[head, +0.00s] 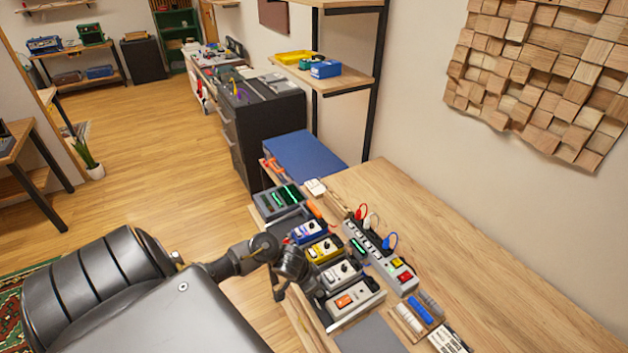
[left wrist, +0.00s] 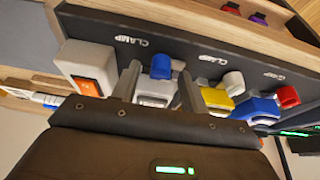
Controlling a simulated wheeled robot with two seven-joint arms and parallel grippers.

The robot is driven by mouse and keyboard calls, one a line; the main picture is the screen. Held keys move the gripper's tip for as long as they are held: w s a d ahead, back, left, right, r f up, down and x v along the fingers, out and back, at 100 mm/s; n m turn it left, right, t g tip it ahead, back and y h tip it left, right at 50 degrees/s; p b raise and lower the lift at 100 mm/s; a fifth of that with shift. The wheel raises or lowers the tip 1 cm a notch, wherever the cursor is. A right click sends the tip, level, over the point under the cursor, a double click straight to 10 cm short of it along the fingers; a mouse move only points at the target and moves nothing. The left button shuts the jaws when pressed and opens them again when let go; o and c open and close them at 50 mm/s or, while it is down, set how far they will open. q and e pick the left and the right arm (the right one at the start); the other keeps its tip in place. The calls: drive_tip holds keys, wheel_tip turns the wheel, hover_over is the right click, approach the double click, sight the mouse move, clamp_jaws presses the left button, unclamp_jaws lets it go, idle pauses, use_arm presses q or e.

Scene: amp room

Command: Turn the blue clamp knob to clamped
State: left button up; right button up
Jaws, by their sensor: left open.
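In the left wrist view a blue knob (left wrist: 161,67) sits at a clamp on the dark board edge (left wrist: 205,58), marked CLAMP, beside a white pedal (left wrist: 155,88). My left gripper (left wrist: 158,80) is open, with one finger on each side of this knob; I cannot tell whether they touch it. In the head view my left gripper (head: 290,283) is at the near side of the pedal row, and the knobs are hidden. My right gripper is not in view.
A white box with an orange switch (head: 355,299) ends the row. A power strip (head: 378,254) with coloured plugs stands behind the pedals. Blue and white rolls (head: 419,310) lie near the front. The bench (head: 450,250) is clear to the right.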

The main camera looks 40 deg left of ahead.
use_arm(q)
clamp_jaws()
